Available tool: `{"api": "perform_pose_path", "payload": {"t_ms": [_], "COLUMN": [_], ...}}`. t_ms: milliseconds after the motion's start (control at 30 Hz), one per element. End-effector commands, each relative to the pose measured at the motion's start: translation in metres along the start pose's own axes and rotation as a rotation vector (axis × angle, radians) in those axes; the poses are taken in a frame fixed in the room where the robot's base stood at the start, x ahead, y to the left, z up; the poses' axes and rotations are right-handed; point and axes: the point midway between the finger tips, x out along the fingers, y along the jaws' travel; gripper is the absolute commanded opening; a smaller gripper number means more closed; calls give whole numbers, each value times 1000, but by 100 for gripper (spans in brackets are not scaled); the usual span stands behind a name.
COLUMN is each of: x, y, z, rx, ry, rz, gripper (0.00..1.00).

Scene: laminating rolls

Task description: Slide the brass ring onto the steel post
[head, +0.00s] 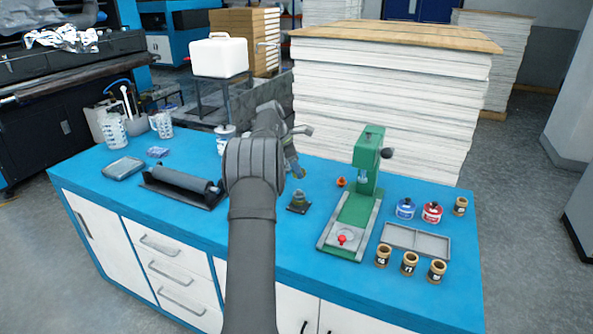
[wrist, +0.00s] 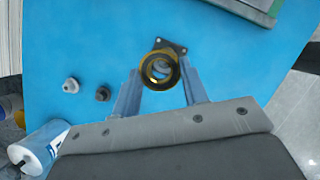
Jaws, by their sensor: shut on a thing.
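The brass ring (wrist: 147,76) is between the two fingers of my gripper (wrist: 161,82) in the wrist view, and the gripper is shut on it. The dark square base of the steel post (wrist: 179,48) shows just beyond the ring. Something grey shows through the ring's opening, likely the post's top. In the head view the post (head: 299,199) stands upright on the blue bench, with my gripper (head: 295,172) above it. I cannot make out the ring in the head view, nor tell whether ring and post touch.
A green press (head: 367,150) stands right of the post, with a grey tray (head: 415,242), jars and bottles beyond it. A black roller unit (head: 183,187) lies to the left. Two small grey knobs (wrist: 70,85) sit on the bench in the wrist view.

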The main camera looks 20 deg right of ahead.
Motion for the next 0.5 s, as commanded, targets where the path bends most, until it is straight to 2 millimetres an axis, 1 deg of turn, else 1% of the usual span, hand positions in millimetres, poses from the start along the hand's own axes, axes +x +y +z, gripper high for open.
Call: {"api": "perform_pose_path", "payload": {"t_ms": [500], "x": [40], "y": [0], "z": [-16], "rx": [-2], "ry": [0], "rz": [0], "gripper": [14]}}
